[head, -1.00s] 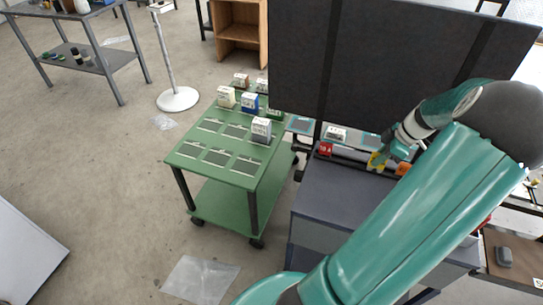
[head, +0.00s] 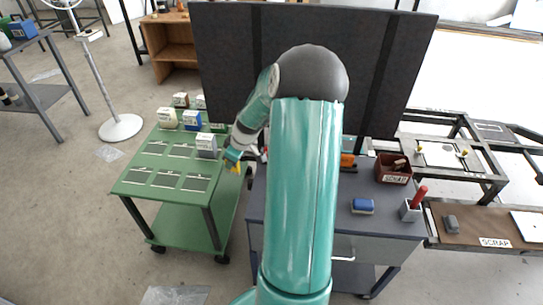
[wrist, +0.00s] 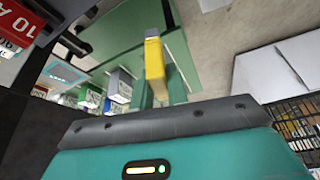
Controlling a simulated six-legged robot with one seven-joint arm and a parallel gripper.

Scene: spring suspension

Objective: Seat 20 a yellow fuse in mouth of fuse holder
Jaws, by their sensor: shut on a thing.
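My gripper (head: 232,158) is in the gap between the green cart and the grey bench in the head view. In the wrist view its fingers (wrist: 160,88) are shut on a yellow fuse (wrist: 154,58) with a grey end. A bit of the yellow fuse (head: 237,168) also shows at the gripper in the head view. The fuse is held clear of any surface that I can make out. I cannot pick out the fuse holder in either view; my arm and the dark panel hide part of the bench.
The green cart (head: 145,188) carries several small boxes, with a grey-white one (head: 207,146) nearest my gripper. A tall dark panel (head: 225,60) stands behind the bench (head: 385,222). A red 10 A block (wrist: 16,24) is at the wrist view's upper left.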

